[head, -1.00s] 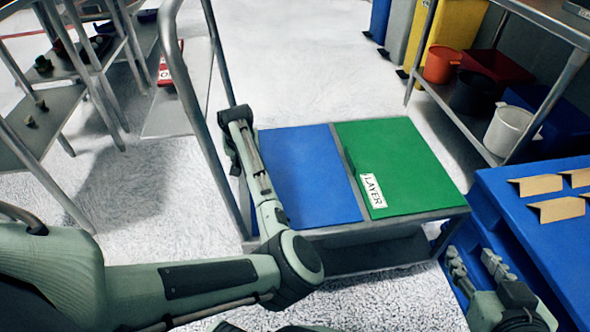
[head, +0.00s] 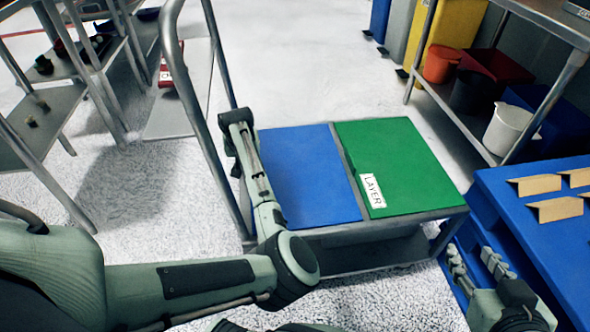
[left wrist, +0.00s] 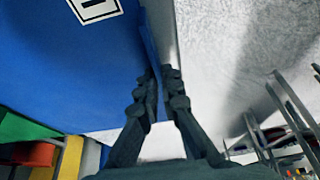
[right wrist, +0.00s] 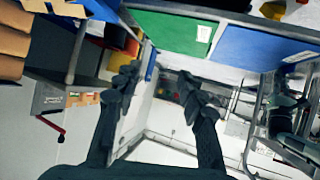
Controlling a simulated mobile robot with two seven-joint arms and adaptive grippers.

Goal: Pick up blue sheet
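The blue sheet (head: 310,175) lies flat on the left half of a metal cart, left of a green sheet (head: 392,160). It also shows in the right wrist view (right wrist: 262,47). In the left wrist view, the blue sheet (left wrist: 70,75) fills the upper left, with part of a white label at the top. My left gripper (left wrist: 162,77) has its fingers close together on either side of the sheet's edge, seemingly pinching it. In the head view my left arm hides these fingertips and part of the sheet's left edge. My right gripper (head: 477,260) is open and empty.
The cart's tall handle rail (head: 185,90) stands just left of the sheet. A blue table (head: 545,230) with cardboard pieces is at the right, close to my right gripper. A shelf with buckets (head: 507,128) is at the back right. The floor behind the cart is clear.

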